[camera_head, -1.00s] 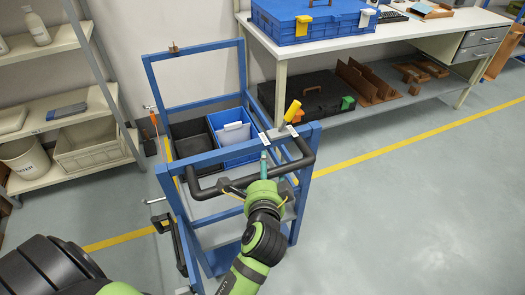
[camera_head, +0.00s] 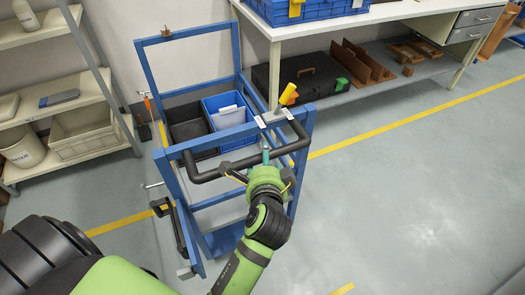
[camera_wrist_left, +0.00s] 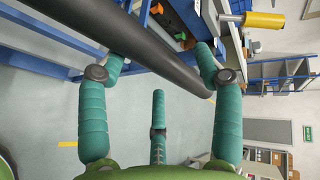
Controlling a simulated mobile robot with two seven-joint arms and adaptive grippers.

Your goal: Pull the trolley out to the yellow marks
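The blue-framed trolley (camera_head: 192,146) stands upright beside the workbench. Its black bar handle (camera_head: 218,171) projects toward me. A yellow-gripped lever (camera_head: 288,93) stands at its right end and also shows in the left wrist view (camera_wrist_left: 262,20). My left gripper (camera_head: 265,160) is at the middle of the handle. In the left wrist view its teal fingers (camera_wrist_left: 160,72) are spread, with the black bar (camera_wrist_left: 150,55) crossing between them; firm contact is not visible. A short yellow floor mark (camera_head: 342,289) shows at the bottom edge. My right gripper is not in view.
The workbench (camera_head: 395,10) stands at the back right, with a black case (camera_head: 300,82) on its lower shelf. A shelving rack (camera_head: 75,95) stands at the left. A black bin (camera_head: 188,125) and a blue bin (camera_head: 228,112) sit in the trolley. Floor at right is clear.

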